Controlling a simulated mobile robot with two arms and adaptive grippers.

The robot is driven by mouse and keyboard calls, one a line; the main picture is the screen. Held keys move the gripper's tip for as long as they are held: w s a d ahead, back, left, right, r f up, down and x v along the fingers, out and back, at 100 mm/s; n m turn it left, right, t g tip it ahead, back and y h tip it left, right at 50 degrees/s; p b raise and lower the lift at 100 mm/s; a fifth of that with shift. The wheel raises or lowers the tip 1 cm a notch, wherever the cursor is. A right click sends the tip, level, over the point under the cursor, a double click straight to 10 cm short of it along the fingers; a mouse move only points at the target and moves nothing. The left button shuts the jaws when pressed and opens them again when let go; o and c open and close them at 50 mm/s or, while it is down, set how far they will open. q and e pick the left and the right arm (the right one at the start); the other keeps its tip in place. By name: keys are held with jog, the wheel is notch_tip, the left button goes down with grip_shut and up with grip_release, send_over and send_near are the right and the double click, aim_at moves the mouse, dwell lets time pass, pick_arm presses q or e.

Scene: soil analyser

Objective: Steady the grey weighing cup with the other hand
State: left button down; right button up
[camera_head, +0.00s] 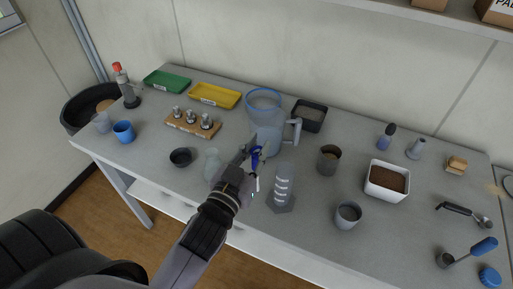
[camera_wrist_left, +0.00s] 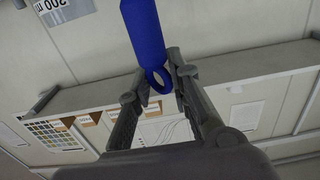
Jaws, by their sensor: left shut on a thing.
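A grey cup (camera_head: 347,216) stands upright near the front of the table, right of centre, with nothing touching it. A darker grey cup (camera_head: 328,161) with brownish contents stands behind it; I cannot tell which is the weighing cup. My left gripper (camera_head: 251,156) is left of both cups, above the table in front of the large clear jug. It is shut on a blue handle (camera_head: 257,152). In the left wrist view the blue handle (camera_wrist_left: 146,32) has a ring at its end, between the fingertips (camera_wrist_left: 162,84). My right gripper is not in view.
A clear graduated cylinder (camera_head: 283,190) stands just right of my left gripper. The jug (camera_head: 265,125) is behind. A white tub of soil (camera_head: 386,192), a black-handled scoop (camera_head: 460,212) and a blue-handled tool (camera_head: 470,253) lie to the right. Bare table surrounds the grey cup.

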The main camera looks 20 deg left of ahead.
pick_arm(q)
jog(key=w+d+r+y, duration=0.1)
jog(key=w+d, duration=0.2)
jog(key=w, duration=0.4)
jog(key=s+d+r+m+h, duration=0.1)
jog(key=d+m+h, duration=0.1)
jog(key=d, duration=0.5)
jog(key=s+d+r+m+g+h, duration=0.1)
jog(key=d+r+m+h, duration=0.1)
jog(key=d+h, duration=0.2)
jog(key=s+d+r+m+g+h, duration=0.1)
jog(key=d+h, duration=0.2)
jog(key=d, duration=0.8)
jog(key=shift+r+m+h, duration=0.25)
jog(key=shift+m+h, duration=0.15)
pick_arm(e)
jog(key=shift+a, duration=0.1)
